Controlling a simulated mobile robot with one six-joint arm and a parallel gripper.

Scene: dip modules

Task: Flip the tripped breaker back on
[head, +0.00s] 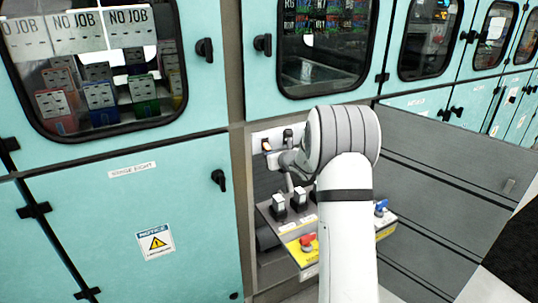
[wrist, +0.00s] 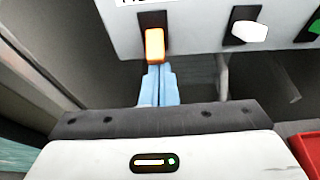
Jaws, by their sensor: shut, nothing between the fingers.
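A small light panel (wrist: 200,38) carries a row of rocker switches on dark mounts. In the wrist view its left switch (wrist: 154,44) glows orange, the middle one (wrist: 250,32) is white, and a green one (wrist: 315,27) is cut off at the right edge. The orange switch (head: 266,146) also shows in the head view, left of my wrist. My gripper (wrist: 158,72) is shut and empty, its blue fingertips right at the lower end of the orange switch. I cannot tell whether they touch it. In the head view my arm hides the fingertips and part of the panel.
Below the switch panel, a sloped console (head: 266,210) holds black-and-white switches, a red knob (head: 307,241) on a yellow plate and a blue knob (head: 381,207). Teal cabinets (head: 110,220) with black handles flank the recess. A red part (wrist: 312,152) shows at the wrist view's lower right.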

